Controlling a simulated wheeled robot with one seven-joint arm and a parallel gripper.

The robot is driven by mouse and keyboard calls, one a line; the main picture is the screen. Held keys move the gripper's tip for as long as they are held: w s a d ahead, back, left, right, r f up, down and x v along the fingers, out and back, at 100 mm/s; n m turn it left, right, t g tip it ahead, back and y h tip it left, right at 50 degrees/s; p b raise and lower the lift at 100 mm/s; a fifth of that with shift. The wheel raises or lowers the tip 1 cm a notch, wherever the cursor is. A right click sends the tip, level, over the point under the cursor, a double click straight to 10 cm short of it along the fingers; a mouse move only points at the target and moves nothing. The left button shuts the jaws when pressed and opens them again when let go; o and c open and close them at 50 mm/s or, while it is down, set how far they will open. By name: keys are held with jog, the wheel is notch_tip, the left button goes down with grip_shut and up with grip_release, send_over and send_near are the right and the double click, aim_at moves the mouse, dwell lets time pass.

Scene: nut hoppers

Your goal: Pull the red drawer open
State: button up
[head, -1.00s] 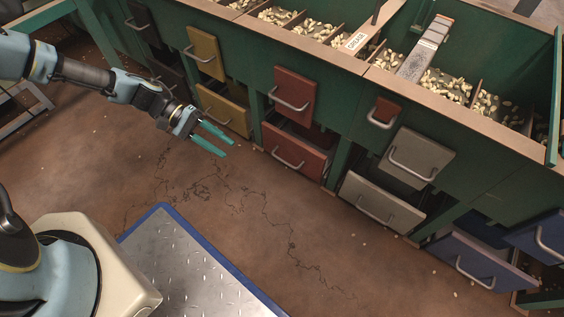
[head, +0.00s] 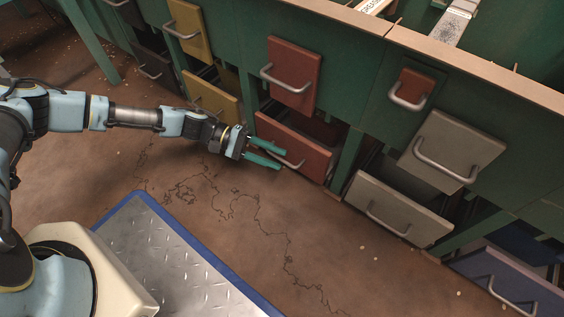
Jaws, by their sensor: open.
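A lower red drawer front (head: 305,140) sits low in the green bench, with a metal bar handle (head: 298,163) across it. A dark opening shows above this front. Above it is a red front (head: 296,62) with its own bar handle, and a small red front (head: 416,80) is further right. My gripper (head: 281,158) is open, its two green fingers reaching from the left to the lower red drawer's handle. The fingers overlap the handle's left part in the picture. I cannot tell whether they touch it or straddle it.
Yellow fronts (head: 190,32) are to the left, grey fronts (head: 460,142) to the right and a blue front (head: 515,290) at lower right. A green post (head: 350,158) stands just right of the lower red drawer. Cracked brown floor (head: 225,195) is clear in front.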

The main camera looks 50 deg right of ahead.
jog(key=shift+b+x, duration=0.3)
jog(key=shift+x, duration=1.05)
jog(key=shift+c, duration=0.3)
grip_shut()
